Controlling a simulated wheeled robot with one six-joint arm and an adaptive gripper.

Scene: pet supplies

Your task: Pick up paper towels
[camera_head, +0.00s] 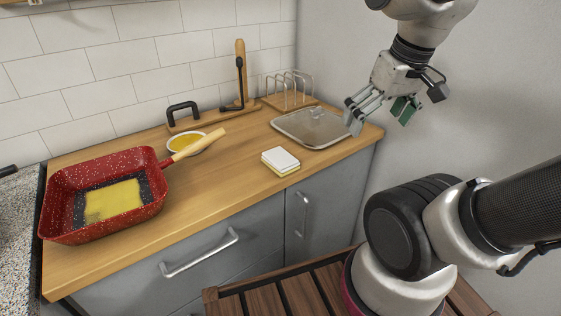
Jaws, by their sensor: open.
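No roll of paper towels is clearly visible. A small white-topped block with a yellow lower layer (280,160) lies on the wooden countertop (225,185), near its front edge; I cannot tell if it is folded towels or a sponge. A wooden stand with an upright post and black arm (240,80) is at the back by the tiled wall, with no roll on it. My gripper (378,114) is open and empty at the upper right. In the picture it appears above and right of the block, beside the glass-like tray (310,128), apart from the block.
A red speckled pan (105,200) with yellow contents sits at the left, its handle pointing toward a bowl of yellow food (187,142). A wire rack (290,88) stands at the back right. Grey cabinets (215,240) are below. Bare countertop lies around the block.

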